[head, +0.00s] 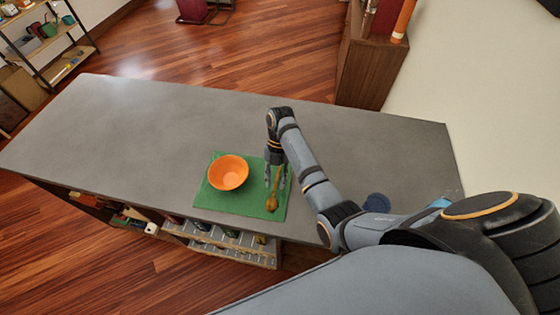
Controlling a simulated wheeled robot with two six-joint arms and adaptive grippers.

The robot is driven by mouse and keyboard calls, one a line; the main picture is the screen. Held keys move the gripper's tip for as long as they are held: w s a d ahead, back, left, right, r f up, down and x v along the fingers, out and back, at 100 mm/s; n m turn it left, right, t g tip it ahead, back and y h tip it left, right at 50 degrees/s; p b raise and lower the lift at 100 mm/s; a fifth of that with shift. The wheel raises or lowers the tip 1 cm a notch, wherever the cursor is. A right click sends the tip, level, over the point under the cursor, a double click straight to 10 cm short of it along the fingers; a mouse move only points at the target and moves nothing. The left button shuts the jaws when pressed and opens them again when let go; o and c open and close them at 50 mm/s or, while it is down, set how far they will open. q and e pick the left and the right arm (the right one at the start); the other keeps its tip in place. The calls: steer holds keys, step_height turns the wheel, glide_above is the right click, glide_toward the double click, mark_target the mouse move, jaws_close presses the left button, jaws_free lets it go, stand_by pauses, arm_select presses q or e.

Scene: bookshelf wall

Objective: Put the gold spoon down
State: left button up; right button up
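The gold spoon (272,203) is at the right part of a green mat (240,207), its rounded end toward the near edge. Its handle runs up between the fingers of my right gripper (276,185). The gripper points down over the mat, and its fingers look spread, one on each side of the handle with a gap. The handle's far end is hidden by the gripper. I cannot tell whether the whole spoon touches the mat. My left gripper is not in view.
An orange bowl (228,172) stands on the mat just left of the gripper. A dark blue round object (376,203) sits to the right, partly behind my arm. The grey counter (140,130) is clear at left and back. Shelves with goods (218,238) are under its near edge.

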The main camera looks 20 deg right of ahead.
steer(key=w+d+b, duration=0.2)
steer(key=w, duration=0.1)
steer(key=w+d+b, duration=0.2)
steer(key=w+b, duration=0.1)
steer(key=w+d+b, duration=0.2)
steer(key=w, duration=0.2)
steer(key=shift+d+r, duration=0.3)
steer(key=shift+r, duration=0.1)
steer(key=shift+w+d+r+b, duration=0.1)
steer(key=shift+d+r+b, duration=0.05)
steer(key=shift+b, duration=0.2)
steer(key=shift+d+r, duration=0.1)
steer(key=shift+r, duration=0.1)
steer(key=shift+f, duration=0.1)
